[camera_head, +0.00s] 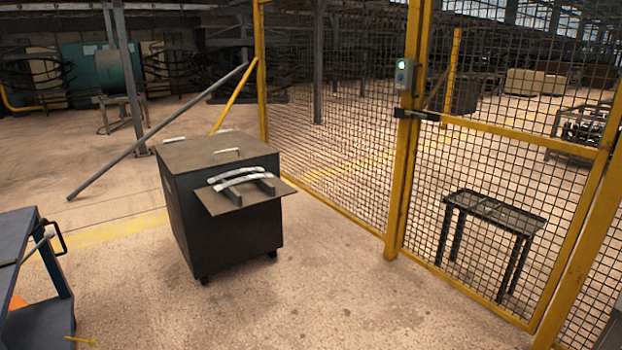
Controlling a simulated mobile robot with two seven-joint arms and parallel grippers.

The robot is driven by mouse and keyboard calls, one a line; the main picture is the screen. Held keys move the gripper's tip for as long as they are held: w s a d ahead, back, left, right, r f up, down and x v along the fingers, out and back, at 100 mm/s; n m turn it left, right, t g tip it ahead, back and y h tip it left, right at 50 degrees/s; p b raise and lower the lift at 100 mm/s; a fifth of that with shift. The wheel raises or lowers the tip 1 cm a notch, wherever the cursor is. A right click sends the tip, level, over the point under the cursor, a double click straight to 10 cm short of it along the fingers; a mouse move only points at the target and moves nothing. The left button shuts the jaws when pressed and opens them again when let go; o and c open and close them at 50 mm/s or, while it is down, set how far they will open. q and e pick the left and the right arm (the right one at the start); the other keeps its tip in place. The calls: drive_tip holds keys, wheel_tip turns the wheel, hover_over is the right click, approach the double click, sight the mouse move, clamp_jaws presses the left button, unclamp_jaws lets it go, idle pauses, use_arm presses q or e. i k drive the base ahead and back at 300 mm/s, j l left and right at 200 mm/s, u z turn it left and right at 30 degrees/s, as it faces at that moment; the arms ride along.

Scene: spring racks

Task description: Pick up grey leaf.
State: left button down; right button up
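Two curved light-grey leaves, an upper one (236,172) and a lower one (243,181), lie close together on dark supports. The supports stand on the shelf (228,204) that juts from the front of a dark wheeled cabinet (228,237). I cannot tell whether the two leaves touch. Neither of my grippers shows in the head view, and nothing is seen holding the leaves.
A blue cart (32,325) with a black handle stands at the left edge. A yellow mesh fence (395,190) stands right of the cabinet, with a dark rack (492,212) behind it. A grey slanted brace (155,133) is behind the cabinet.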

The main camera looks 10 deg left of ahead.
sight(225, 185)
drive_tip(key=i+l+u, duration=0.1)
drive_tip(key=i+u, duration=0.4)
drive_tip(key=i, duration=2.25)
